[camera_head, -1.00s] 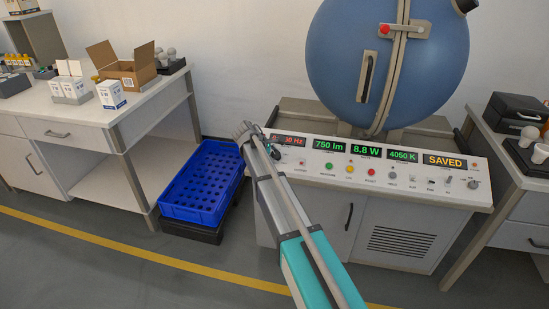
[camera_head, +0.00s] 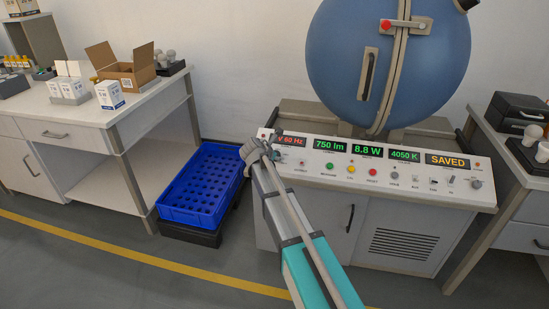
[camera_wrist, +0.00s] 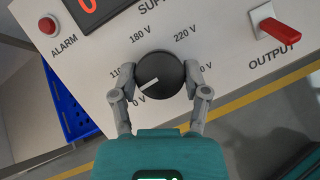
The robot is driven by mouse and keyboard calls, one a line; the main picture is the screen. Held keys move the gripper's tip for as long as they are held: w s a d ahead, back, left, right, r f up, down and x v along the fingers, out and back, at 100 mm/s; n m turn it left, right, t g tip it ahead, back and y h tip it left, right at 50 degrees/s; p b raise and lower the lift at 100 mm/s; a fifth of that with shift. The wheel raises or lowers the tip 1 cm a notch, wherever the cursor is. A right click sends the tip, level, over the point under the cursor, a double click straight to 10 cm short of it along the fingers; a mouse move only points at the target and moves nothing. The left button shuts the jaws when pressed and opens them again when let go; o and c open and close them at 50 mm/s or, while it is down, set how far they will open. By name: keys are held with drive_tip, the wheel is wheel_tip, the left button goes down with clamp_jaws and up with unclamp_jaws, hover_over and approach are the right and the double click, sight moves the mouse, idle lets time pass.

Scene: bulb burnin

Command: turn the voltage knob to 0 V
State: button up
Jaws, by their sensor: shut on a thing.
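The voltage knob (camera_wrist: 161,74) is round and black with a white pointer line, on the white sloped panel in the wrist view. Its pointer aims down-left, at the printed 0 V mark (camera_wrist: 138,99). My gripper (camera_wrist: 160,80) is shut on the knob, with one grey finger on either side of it. In the head view my gripper (camera_head: 254,150) is at the left end of the control panel (camera_head: 330,172), and the knob is hidden behind it.
A red supply display (camera_wrist: 88,8) and an alarm lamp (camera_wrist: 47,25) sit up-left of the knob; a red output switch (camera_wrist: 284,30) sits to its right. A blue crate (camera_head: 200,185) stands left of the panel. The blue sphere (camera_head: 385,65) rises behind it.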

drive_tip(key=n+y, duration=0.1)
drive_tip(key=n, duration=0.1)
drive_tip(key=n+t+y, duration=0.1)
drive_tip(key=n, duration=0.2)
drive_tip(key=shift+s+d+n+t, duration=0.1)
drive_tip(key=shift+n+t, duration=0.2)
idle(0.4)
drive_tip(key=o, duration=1.2)
drive_tip(key=shift+c, duration=0.2)
